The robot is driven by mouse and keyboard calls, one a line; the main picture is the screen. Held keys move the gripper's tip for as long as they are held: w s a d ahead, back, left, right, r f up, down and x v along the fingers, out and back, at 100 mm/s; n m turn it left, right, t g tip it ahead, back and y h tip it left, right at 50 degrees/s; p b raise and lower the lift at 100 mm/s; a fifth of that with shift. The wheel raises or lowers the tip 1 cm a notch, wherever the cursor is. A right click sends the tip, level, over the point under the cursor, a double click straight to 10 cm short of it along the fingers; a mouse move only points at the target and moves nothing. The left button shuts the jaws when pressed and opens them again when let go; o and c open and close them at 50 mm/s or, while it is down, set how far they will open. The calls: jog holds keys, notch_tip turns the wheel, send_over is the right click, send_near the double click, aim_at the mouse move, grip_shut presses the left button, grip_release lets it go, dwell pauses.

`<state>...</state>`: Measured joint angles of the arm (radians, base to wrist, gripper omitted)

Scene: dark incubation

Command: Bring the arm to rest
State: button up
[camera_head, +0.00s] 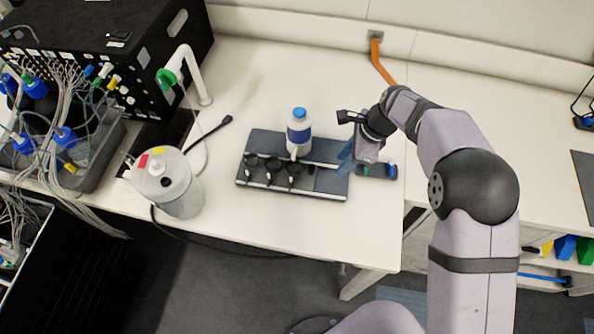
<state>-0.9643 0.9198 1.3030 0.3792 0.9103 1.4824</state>
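My arm reaches in from the lower right over the white bench (240,85). My gripper (346,158), with blue fingers, points down and to the left at the right end of a grey-and-black device (320,185). The fingers are small and partly overlap the device in the picture. I cannot tell whether they touch it, or whether they are open or shut. No held object can be made out. A white bottle (299,133) with a blue cap and blue label stands upright at the device, left of my gripper.
Several black knob-like parts line the device's front. A small dark holder (377,170) sits right beside my gripper. A lidded translucent container (168,182), a white post (192,75) and a black case (110,50) stand to the left. Bench behind the bottle is clear.

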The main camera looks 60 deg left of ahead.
dwell(0.4)
jog(key=w+d+r+n+t+b, duration=0.1)
jog(key=w+d+r, duration=0.15)
jog(key=d, duration=0.65)
jog(key=w+d+r+n+h+b, duration=0.15)
jog(key=w+d, duration=0.25)
jog(key=d, duration=0.4)
jog(key=w+d+r+n+t+y, duration=0.1)
jog(key=w+d, duration=0.2)
jog(key=d, duration=0.6)
jog(key=s+d+n, duration=0.1)
jog(key=s+d, duration=0.3)
jog(key=d, duration=0.3)
jog(key=s+d+n+h+b, duration=0.1)
jog(key=s+d+n, duration=0.1)
jog(key=s+d, duration=0.2)
jog(key=s+d+n+h+b, duration=0.1)
jog(key=s+d+n, duration=0.1)
jog(key=d, duration=0.8)
jog(key=shift+s+d+f, duration=0.4)
jog(key=shift+s+f, duration=0.05)
jog(key=shift+s, duration=0.45)
